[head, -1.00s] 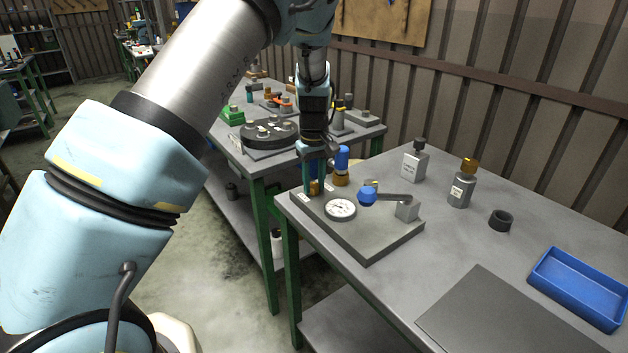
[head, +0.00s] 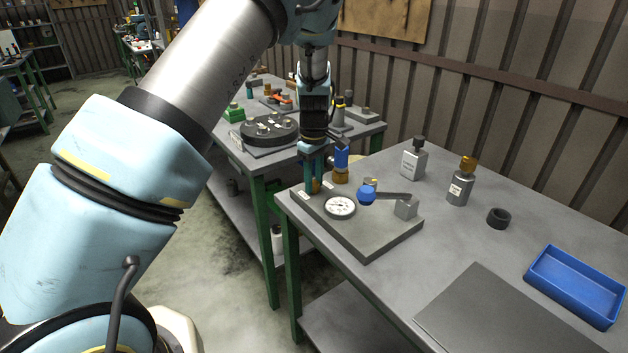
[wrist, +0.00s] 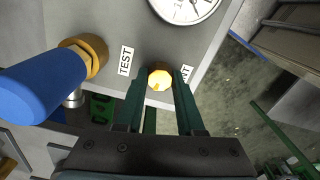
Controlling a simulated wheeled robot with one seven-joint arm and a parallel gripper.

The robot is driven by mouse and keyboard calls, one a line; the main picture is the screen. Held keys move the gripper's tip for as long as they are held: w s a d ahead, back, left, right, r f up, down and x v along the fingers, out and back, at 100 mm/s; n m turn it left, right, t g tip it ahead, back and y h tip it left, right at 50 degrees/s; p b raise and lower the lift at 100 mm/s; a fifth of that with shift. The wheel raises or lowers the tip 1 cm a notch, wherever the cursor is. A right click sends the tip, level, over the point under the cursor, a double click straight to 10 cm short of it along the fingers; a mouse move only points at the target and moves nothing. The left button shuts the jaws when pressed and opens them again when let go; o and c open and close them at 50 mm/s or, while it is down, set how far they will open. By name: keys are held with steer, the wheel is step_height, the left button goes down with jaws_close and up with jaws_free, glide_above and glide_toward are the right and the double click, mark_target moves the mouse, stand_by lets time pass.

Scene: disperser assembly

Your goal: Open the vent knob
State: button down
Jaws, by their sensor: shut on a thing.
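The vent knob is a small brass knob (wrist: 160,78) on the grey plate, beside a label ending in "NT" (wrist: 186,74), partly covered by a finger. My gripper (wrist: 161,88) points down at the plate with its two green fingers on either side of the knob, shut on it. In the head view my gripper (head: 314,187) is at the far left corner of the grey plate (head: 375,238), and the knob is mostly hidden between the fingers.
A blue-handled brass fitting (wrist: 45,85) stands close beside my gripper near the "TEST" label (wrist: 125,61). A dial gauge (head: 340,207) and a blue-ended lever (head: 390,196) are on the plate. Bottles and a blue tray (head: 575,286) stand farther right.

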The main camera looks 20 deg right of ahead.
mark_target(314, 183)
steer(key=c, duration=0.5)
jaws_free()
steer(key=shift+r, duration=0.1)
step_height(314, 183, up, 11)
steer(key=b, duration=0.2)
steer(key=shift+b, duration=0.4)
steer(key=shift+f, duration=0.2)
